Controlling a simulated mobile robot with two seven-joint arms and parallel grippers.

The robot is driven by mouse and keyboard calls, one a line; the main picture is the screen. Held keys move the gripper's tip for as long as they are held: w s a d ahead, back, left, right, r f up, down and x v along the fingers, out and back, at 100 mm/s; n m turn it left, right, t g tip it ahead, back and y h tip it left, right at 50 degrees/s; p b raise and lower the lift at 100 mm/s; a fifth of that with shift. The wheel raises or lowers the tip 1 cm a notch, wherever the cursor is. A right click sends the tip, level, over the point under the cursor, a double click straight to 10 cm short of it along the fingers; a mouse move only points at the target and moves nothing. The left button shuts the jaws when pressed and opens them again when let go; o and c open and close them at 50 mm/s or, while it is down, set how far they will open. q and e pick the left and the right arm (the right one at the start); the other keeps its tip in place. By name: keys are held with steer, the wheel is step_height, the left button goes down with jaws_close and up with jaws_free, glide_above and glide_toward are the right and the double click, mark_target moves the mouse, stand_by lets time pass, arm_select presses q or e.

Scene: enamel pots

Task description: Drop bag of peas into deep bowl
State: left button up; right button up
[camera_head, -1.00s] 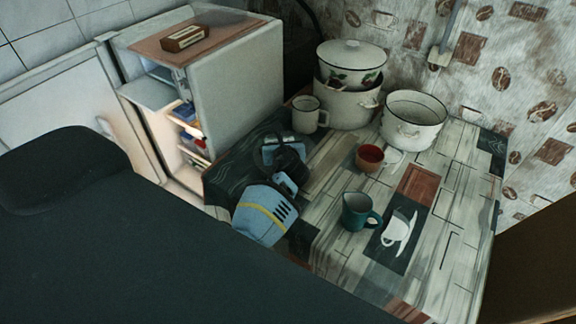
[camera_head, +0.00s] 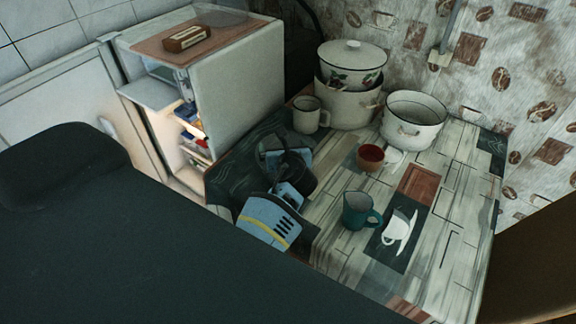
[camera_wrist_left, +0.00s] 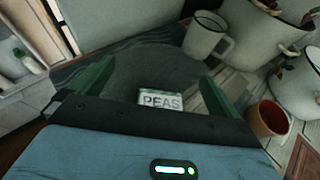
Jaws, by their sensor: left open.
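The bag of peas shows in the left wrist view as a dark rounded shape with a pale label reading PEAS (camera_wrist_left: 160,101), lying on the dark end of the table. My left gripper (camera_wrist_left: 155,80) is open, with its green fingers on either side of the bag. In the head view my left gripper (camera_head: 281,160) is low over the table's left end and largely hides the bag. The deep bowl (camera_head: 413,122) appears to be the open white enamel vessel with a dark rim at the table's back right; it looks empty. My right gripper is not in view.
A white mug (camera_head: 308,116) stands just behind the gripper, beside a large white pot (camera_head: 346,105) with a lidded pot (camera_head: 352,72) on it. A red-brown cup (camera_head: 371,156) and a teal mug (camera_head: 357,212) stand to the right. An open fridge (camera_head: 232,85) is at left.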

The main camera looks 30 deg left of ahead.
arm_select(q)
steer(key=shift+v, duration=1.45)
steer(key=shift+f, duration=0.15)
